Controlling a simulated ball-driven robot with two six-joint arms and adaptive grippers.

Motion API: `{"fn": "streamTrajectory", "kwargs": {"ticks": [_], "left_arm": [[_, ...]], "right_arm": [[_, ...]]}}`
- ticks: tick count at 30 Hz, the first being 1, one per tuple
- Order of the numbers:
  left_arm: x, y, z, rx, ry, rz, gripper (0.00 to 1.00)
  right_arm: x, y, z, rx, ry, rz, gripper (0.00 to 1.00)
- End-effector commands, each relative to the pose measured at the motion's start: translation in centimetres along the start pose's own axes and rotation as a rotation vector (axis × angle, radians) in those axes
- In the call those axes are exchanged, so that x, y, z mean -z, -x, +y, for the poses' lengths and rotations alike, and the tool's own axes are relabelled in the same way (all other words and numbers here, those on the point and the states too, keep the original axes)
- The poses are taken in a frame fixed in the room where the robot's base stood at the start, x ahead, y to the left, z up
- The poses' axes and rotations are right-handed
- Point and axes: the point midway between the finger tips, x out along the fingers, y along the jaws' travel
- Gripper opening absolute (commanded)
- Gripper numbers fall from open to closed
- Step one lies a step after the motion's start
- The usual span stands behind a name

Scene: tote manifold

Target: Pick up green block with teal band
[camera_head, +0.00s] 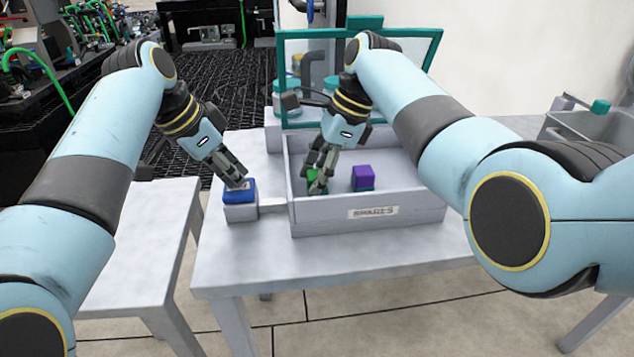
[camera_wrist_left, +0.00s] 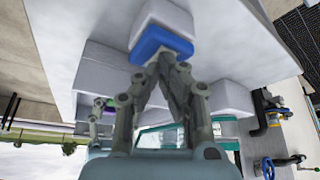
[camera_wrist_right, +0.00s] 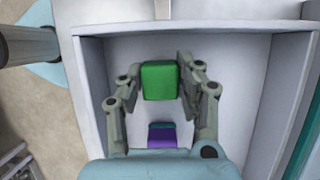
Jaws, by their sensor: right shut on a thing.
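The green block (camera_wrist_right: 158,80) sits between the fingers of my right gripper (camera_wrist_right: 160,72) in the right wrist view. In the head view my right gripper (camera_head: 319,182) is shut on it inside the grey tote (camera_head: 415,212), partly hiding it. A teal band on the green block cannot be made out clearly. My left gripper (camera_head: 240,184) has its fingertips together at the top of a blue cap (camera_head: 239,193) on a small grey box. The left wrist view shows these fingertips against the blue cap (camera_wrist_left: 160,42).
A purple block (camera_head: 363,176) with a teal band stands in the tote, right of the green block. A teal-framed clear panel (camera_head: 425,48) rises behind the tote. The white table (camera_head: 270,262) is clear in front. A grey bin stands at the far right.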

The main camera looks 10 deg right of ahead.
Motion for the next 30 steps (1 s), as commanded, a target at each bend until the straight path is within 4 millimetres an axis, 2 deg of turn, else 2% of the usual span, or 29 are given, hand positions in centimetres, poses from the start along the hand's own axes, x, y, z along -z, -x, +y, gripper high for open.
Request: {"fn": "streamTrajectory", "kwargs": {"ticks": [6, 9, 21, 30], "left_arm": [[-0.1, -0.1, 0.0, -0.001, 0.001, -0.002, 0.00], [-0.1, -0.1, 0.0, -0.001, 0.001, -0.002, 0.00], [-0.1, -0.1, 0.0, -0.001, 0.001, -0.001, 0.00], [-0.1, -0.1, 0.0, -0.002, 0.001, -0.001, 0.00]], "right_arm": [[0.0, 0.1, 0.0, 0.001, 0.000, 0.000, 0.03], [-0.3, 0.8, -0.1, 0.001, 0.001, 0.000, 0.03], [-3.3, 7.9, -0.1, 0.002, 0.002, 0.000, 0.03], [-4.7, 11.2, -0.1, 0.002, 0.002, 0.000, 0.03]]}}
